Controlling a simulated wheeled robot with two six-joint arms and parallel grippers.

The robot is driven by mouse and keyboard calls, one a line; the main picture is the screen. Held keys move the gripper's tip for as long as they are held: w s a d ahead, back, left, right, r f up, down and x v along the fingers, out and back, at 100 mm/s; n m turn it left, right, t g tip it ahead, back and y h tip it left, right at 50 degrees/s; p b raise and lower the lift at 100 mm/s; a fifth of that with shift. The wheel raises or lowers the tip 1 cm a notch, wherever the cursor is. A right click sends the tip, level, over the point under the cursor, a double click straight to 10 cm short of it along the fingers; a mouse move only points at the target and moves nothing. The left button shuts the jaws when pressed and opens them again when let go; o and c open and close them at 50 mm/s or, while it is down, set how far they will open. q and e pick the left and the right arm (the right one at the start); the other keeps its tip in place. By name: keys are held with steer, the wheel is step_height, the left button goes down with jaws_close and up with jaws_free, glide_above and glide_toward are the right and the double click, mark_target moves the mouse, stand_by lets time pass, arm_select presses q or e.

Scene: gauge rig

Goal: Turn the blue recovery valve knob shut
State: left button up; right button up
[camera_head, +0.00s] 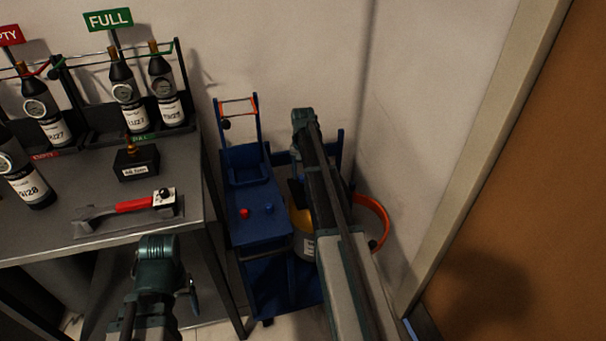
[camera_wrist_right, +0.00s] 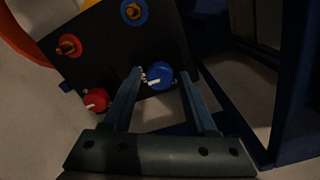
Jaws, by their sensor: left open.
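The blue valve knob (camera_wrist_right: 159,77) shows in the right wrist view, round with a white mark, at the edge of a dark panel. It lies between the two spread fingers of my right gripper (camera_wrist_right: 160,86); whether they touch it I cannot tell. A red knob (camera_wrist_right: 96,99) sits left of the fingers. In the head view a blue knob (camera_head: 268,208) and a red knob (camera_head: 244,212) show on the blue unit. My right arm crosses the middle there, and its fingertips are not clear. My left gripper (camera_head: 163,255) is open and empty before the table.
A blue cart (camera_head: 265,285) carries the unit and a cylinder (camera_head: 302,246), with an orange hose (camera_head: 384,215) beside it. A grey table (camera_head: 205,210) at left holds bottles, a black block (camera_head: 136,163) and a red-handled tool (camera_head: 135,205). A brown door (camera_head: 530,190) is at right.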

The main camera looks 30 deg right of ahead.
mark_target(303, 176)
steer(key=shift+o, duration=0.8)
step_height(303, 176, up, 14)
steer(key=p, duration=1.3)
steer(key=shift+p, duration=0.4)
steer(key=shift+f, duration=0.15)
